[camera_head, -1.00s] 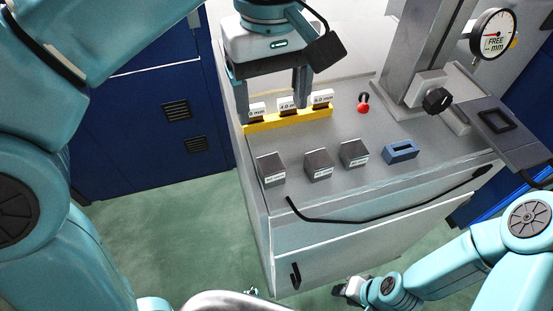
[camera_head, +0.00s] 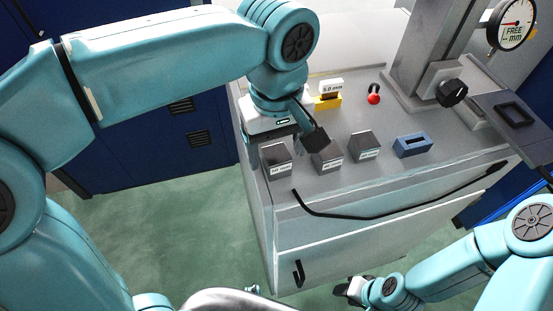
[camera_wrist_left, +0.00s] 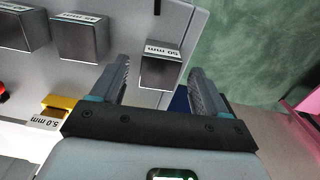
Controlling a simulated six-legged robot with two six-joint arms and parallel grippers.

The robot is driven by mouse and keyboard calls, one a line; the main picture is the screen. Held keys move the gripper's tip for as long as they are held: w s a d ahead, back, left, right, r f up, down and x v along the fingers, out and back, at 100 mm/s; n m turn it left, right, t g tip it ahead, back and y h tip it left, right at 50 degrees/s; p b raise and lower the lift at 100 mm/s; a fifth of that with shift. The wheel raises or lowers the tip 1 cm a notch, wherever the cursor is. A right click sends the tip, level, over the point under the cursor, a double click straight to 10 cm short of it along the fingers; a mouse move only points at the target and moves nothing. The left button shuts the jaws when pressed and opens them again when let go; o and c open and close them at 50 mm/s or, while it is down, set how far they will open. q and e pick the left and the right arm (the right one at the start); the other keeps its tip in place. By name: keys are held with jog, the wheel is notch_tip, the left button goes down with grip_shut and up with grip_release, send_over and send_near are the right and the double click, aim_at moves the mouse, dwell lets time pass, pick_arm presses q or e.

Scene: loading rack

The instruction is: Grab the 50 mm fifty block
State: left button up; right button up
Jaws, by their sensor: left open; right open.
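The 50 mm block is a dark grey metal block (camera_head: 276,162) with a white label, leftmost in the row on the grey bench top. Its label reads 50 mm, upside down, in the left wrist view (camera_wrist_left: 161,70). My left gripper (camera_head: 272,140) is just behind and above this block, its fingers mostly hidden in the head view. In the left wrist view the open fingers (camera_wrist_left: 160,76) appear on either side of the block, with gaps; contact is not visible. My right gripper (camera_head: 348,290) is low in front of the bench, small and far from the blocks.
Two similar dark blocks (camera_head: 327,160) (camera_head: 365,147) and a blue slotted block (camera_head: 412,145) stand to the right. Behind are a yellow rack (camera_head: 328,103) with a 5.0 mm piece, a red-ended object (camera_head: 374,97) and a gauge stand (camera_head: 425,55). A black handle bar (camera_head: 390,213) runs along the front.

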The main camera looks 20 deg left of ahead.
pick_arm(q)
jog(key=shift+w+a+f, duration=0.1)
jog(key=shift+f, duration=0.9)
jog(key=c, duration=1.3)
jog(key=shift+c, duration=0.2)
jog(key=shift+r, duration=0.15)
